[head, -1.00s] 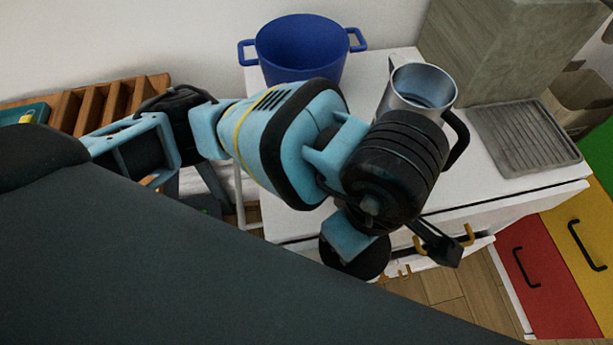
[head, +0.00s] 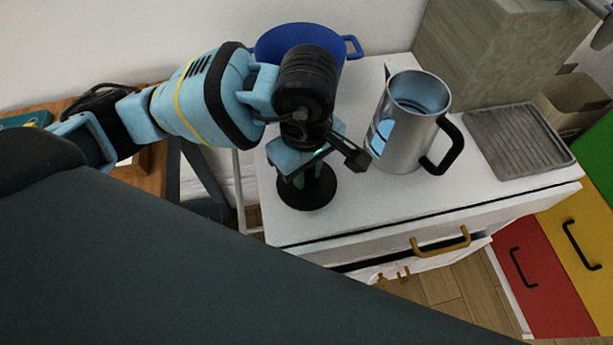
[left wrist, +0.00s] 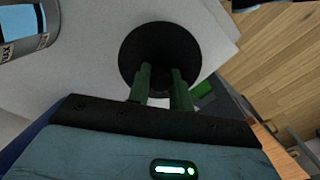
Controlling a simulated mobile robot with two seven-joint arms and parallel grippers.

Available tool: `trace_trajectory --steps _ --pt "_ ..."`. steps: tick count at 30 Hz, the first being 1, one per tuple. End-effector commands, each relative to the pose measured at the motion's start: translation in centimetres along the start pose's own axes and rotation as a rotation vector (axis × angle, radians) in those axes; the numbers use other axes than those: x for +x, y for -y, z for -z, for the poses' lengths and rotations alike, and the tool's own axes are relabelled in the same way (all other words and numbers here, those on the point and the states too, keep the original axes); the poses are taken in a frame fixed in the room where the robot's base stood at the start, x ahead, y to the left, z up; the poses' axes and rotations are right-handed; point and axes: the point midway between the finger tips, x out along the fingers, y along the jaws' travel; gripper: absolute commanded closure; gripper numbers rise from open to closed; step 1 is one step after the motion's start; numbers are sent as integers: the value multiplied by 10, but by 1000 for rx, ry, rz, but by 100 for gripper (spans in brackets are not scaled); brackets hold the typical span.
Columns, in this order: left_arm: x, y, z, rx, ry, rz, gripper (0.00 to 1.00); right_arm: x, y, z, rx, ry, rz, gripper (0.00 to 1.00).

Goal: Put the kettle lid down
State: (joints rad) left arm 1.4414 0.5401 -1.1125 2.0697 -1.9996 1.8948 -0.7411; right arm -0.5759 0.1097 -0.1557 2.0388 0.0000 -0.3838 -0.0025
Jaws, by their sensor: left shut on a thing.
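The kettle lid is a black disc (head: 308,194), over the white cabinet top in the head view. It also shows in the left wrist view (left wrist: 160,48). My left gripper (head: 302,176) points down and is shut on the lid's middle, its green fingers (left wrist: 162,88) close together. I cannot tell whether the lid touches the surface. The silver kettle (head: 399,135) stands upright and open-topped to the right of the lid, apart from it, with its black handle on the right. Its edge shows in the left wrist view (left wrist: 28,28). My right gripper is not in view.
A blue pot (head: 342,48) stands behind my left arm, partly hidden. A grey ribbed tray (head: 518,140) lies right of the kettle, before a grey block (head: 490,50). The white cabinet top (head: 350,215) is bare in front of the lid, up to its front edge.

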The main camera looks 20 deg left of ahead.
Motion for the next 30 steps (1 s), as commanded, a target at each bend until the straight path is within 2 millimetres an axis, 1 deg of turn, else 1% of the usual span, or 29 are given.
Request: trace_trajectory --steps 7,15,19,20,24,25,30 --pt "29 0 0 -2 1 2 100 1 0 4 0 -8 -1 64" --pt "32 0 0 0 0 0 100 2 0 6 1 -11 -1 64" --pt "36 0 0 0 0 1 100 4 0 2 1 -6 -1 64" --pt "36 0 0 0 0 1 78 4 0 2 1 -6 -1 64" --pt "35 0 0 0 0 1 59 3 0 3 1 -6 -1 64" --pt "35 0 0 0 0 2 57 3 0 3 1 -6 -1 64" --pt "35 1 0 0 0 2 57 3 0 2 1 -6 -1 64"
